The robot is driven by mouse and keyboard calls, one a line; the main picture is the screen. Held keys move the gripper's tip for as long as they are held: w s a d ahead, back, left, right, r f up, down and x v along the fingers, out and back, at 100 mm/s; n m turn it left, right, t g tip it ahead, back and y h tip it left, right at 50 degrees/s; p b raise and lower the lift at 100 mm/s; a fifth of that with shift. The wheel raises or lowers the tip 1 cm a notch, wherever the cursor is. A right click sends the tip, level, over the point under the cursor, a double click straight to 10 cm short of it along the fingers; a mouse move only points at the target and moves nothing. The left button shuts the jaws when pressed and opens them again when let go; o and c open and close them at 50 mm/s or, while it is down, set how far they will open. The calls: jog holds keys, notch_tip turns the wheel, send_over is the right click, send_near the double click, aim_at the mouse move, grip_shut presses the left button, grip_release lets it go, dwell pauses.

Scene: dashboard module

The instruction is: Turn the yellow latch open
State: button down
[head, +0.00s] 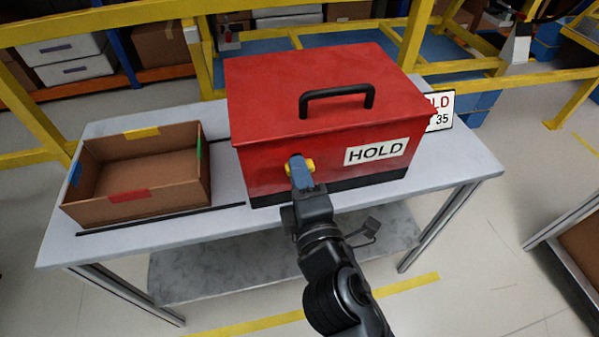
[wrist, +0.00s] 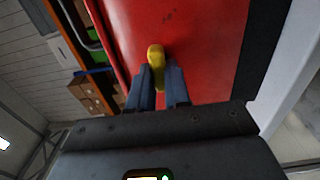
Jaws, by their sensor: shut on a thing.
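The yellow latch (head: 309,165) is on the front face of the red box (head: 270,165), left of the HOLD label. My gripper (head: 301,163) reaches the front face from below, and its blue fingers cover part of the latch. In the wrist view, the yellow latch (wrist: 157,62) sits between the two blue fingers of my gripper (wrist: 160,78), against the red face (wrist: 195,40). The fingers are shut on it. The latch's lower end is partly hidden between the fingers.
The red box has a black lid handle (head: 337,97) and stands on a grey table (head: 455,165). An open cardboard box (head: 140,203) with coloured tape stands left of it. A sign (head: 440,112) stands behind its right side. Yellow rails (head: 410,35) run behind the table.

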jog(key=c, duration=1.1)
grip_release()
jog(key=shift+b+v, duration=0.8)
jog(key=shift+v, duration=3.1)
jog(key=s+d+f+m+g+h, duration=0.1)
jog(key=s+d+f+m, duration=0.2)
jog(key=s+d+m, duration=0.3)
jog(key=s+d+f+m+g+h, duration=0.1)
jog(key=s+d+f+m, duration=0.1)
jog(key=s+d+m, duration=0.5)
jog(key=s+d+r+m+h, duration=0.1)
jog(key=s+d+r+m, duration=0.1)
jog(key=s, duration=0.3)
jog(key=s+d+r+m+h, duration=0.1)
jog(key=s+d+r+m, duration=0.1)
jog(key=s, duration=0.3)
jog(key=s+d+r+m+h, duration=0.1)
jog(key=s+d+r+m, duration=0.1)
jog(key=s+d+m, duration=0.2)
jog(key=shift+s+g, duration=0.3)
jog(key=shift+s, duration=0.55)
